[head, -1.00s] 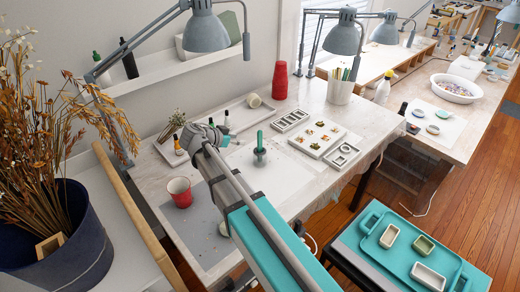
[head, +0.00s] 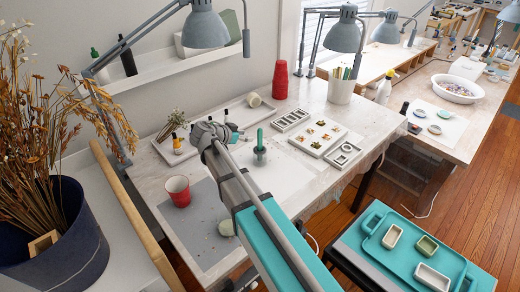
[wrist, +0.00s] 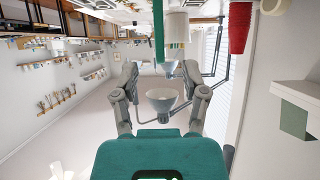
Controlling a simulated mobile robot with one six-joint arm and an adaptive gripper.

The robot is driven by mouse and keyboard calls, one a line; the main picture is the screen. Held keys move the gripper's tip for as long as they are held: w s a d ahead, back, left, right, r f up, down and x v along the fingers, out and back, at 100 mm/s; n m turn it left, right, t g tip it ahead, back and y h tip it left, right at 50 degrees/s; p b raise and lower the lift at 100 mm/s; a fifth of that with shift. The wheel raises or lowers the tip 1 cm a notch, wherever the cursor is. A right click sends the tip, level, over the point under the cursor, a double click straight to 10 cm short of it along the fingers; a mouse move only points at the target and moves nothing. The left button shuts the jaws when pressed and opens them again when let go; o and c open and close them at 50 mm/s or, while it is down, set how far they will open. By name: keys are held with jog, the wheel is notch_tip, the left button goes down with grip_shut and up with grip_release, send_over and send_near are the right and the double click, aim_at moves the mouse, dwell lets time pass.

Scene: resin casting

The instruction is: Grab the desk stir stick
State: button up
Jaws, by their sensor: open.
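The likely desk stir stick is a teal-green upright stick (head: 260,138) in a small dark round base on the white sheet, near the middle of the desk. In the wrist view, which looks upside down, a green upright bar (wrist: 158,28) at the top centre appears to be the same stick. My gripper (head: 212,136) is over the desk, left of the stick in the head view, partly hidden by my own arm. In the wrist view my gripper's two fingers (wrist: 160,78) are spread apart with nothing between them. The stick is apart from the fingers.
A red cup (head: 178,190) stands on the grey mat at the left. Stacked red cups (head: 280,80) and a white cup of sticks (head: 341,88) stand at the back. White mould trays (head: 318,139) lie right of the stick. A desk lamp (head: 205,30) hangs above.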

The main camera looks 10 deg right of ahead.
aim_at(258, 137)
jog(key=shift+b+x, duration=0.55)
jog(key=shift+x, duration=1.15)
jog(key=shift+f, duration=0.15)
jog(key=shift+w+d+f+b, duration=0.2)
jog(key=shift+d+f+b, duration=0.15)
jog(key=shift+d+b, duration=0.1)
jog(key=shift+b+x, duration=1)
jog(key=shift+x, duration=0.9)
jog(key=shift+f, duration=0.1)
grip_shut()
